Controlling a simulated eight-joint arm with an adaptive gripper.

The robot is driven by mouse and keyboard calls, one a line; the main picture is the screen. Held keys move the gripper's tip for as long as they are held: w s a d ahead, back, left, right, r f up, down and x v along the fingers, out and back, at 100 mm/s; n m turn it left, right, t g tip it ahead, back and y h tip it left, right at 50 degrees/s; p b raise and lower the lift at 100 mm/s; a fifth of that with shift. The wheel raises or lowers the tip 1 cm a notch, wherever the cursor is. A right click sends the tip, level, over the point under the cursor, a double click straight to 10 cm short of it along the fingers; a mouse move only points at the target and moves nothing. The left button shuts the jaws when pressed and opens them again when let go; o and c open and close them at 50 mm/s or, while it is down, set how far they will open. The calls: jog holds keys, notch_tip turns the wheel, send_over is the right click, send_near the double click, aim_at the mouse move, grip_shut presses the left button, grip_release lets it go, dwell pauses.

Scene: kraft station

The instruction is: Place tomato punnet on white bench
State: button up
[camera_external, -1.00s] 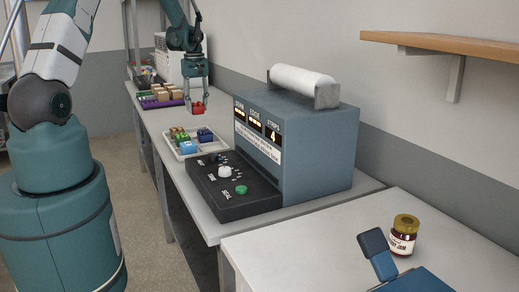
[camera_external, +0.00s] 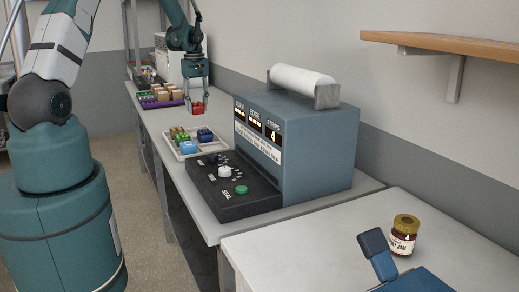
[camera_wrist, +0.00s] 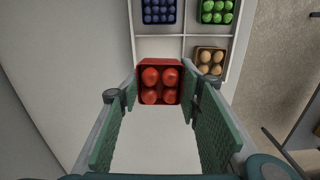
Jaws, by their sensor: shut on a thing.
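The tomato punnet (camera_external: 197,108) is a small red tray with several red tomatoes. My gripper (camera_external: 197,95) is shut on it and holds it over the white bench (camera_external: 225,207), between the divided white tray and the bench's far part.
A divided white tray (camera_external: 176,150) holds blue, green and brown punnets. A blue-grey machine (camera_external: 310,150) with a black control panel stands nearer. A purple tray (camera_external: 160,103) of punnets stands farther back. A jam jar (camera_external: 403,236) is on the near table.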

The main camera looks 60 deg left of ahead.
jog(key=shift+w+d+r+b, duration=0.2)
jog(key=shift+d+r+b, duration=0.1)
jog(key=shift+d+r, duration=0.35)
jog(key=s+d+r+m+b, duration=0.1)
jog(key=d+r+m+b, duration=0.15)
jog(key=d+r, duration=0.5)
jog(key=s+d+r+m+b, duration=0.1)
jog(key=d+r+b, duration=0.3)
jog(key=d, duration=0.7)
jog(key=s+d+r+m+b, duration=0.1)
jog(key=d+r+b, duration=0.3)
jog(key=d, duration=0.5)
jog(key=m+p, duration=0.3)
jog(key=m, duration=1)
send_over(363, 274)
notch_tip(363, 274, down, 22)
jog(key=shift+d+r, duration=0.1)
jog(key=shift+r, duration=0.05)
